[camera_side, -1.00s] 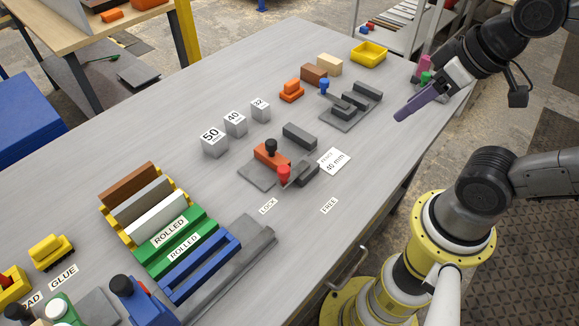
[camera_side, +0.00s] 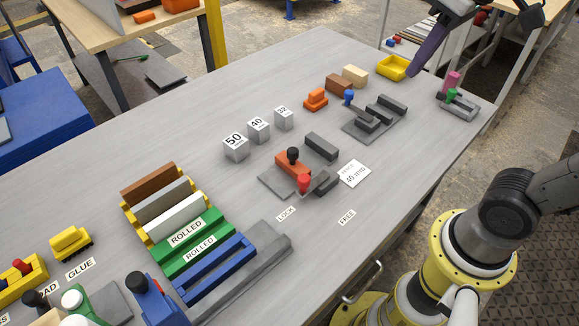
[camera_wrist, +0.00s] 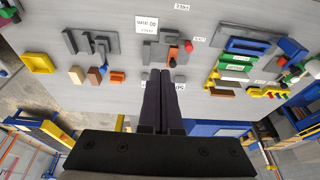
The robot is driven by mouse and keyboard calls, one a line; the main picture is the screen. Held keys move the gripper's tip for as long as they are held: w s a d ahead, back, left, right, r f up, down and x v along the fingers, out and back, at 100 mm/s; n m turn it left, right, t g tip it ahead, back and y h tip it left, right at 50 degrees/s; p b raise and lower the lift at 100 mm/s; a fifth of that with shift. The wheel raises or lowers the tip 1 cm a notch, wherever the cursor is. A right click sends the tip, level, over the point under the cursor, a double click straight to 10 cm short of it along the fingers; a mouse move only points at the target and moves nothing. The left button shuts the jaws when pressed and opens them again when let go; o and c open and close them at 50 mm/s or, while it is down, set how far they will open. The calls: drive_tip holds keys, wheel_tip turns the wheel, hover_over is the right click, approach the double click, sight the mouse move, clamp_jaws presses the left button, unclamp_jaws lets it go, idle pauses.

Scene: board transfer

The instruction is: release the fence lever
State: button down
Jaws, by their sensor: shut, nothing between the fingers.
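The fence fixture sits mid-table on a grey plate (camera_side: 277,186), with an orange block (camera_side: 287,163) topped by a black knob (camera_side: 292,154) and a dark grey bar behind it. The fence lever's red knob (camera_side: 303,182) is at the fixture's front, nearer the LOCK label (camera_side: 286,214) than the FREE label (camera_side: 347,217). The red knob (camera_wrist: 189,46) also shows in the wrist view, right of my gripper's tips. My gripper (camera_side: 414,72) is shut and empty, high near the table's far right end, apart from the lever. Its dark fingers (camera_wrist: 160,72) lie together.
A white 40 mm card (camera_side: 354,173) lies right of the fixture. Number blocks (camera_side: 258,130) stand behind left. A second grey fixture (camera_side: 375,120) with a blue knob and a yellow tray (camera_side: 393,67) lie farther back. Bare table lies around the labels.

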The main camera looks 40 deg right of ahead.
drive_tip(key=w+a+f+n+g, duration=0.1)
drive_tip(key=w+a+g, duration=0.15)
drive_tip(key=w, duration=0.55)
drive_tip(key=w+a+f+g, duration=0.2)
drive_tip(key=w+a, duration=0.2)
drive_tip(key=w, duration=0.5)
drive_tip(key=w+a+f+g, duration=0.1)
drive_tip(key=w+a+f, duration=0.1)
drive_tip(key=f, duration=0.3)
drive_tip(key=w+a+f+n+g+h, duration=0.1)
drive_tip(key=w+a+f, duration=0.1)
drive_tip(key=f, duration=0.3)
drive_tip(key=w+a+f+g, duration=0.1)
drive_tip(key=w+a+f, duration=0.1)
drive_tip(key=a+f, duration=0.2)
wheel_tip(320, 180, down, 2)
drive_tip(key=shift+w+n, duration=0.3)
drive_tip(key=shift+n, duration=0.1)
drive_tip(key=shift+f, duration=0.1)
drive_tip(key=x, duration=0.9)
drive_tip(key=shift+s+d+f, duration=0.2)
drive_tip(key=shift+s+f, duration=0.05)
drive_tip(key=shift+s+d, duration=0.25)
drive_tip(key=shift+s, duration=0.7)
drive_tip(key=shift+s+d+f, duration=0.1)
drive_tip(key=shift+s+d, duration=0.15)
drive_tip(key=shift+s, duration=0.75)
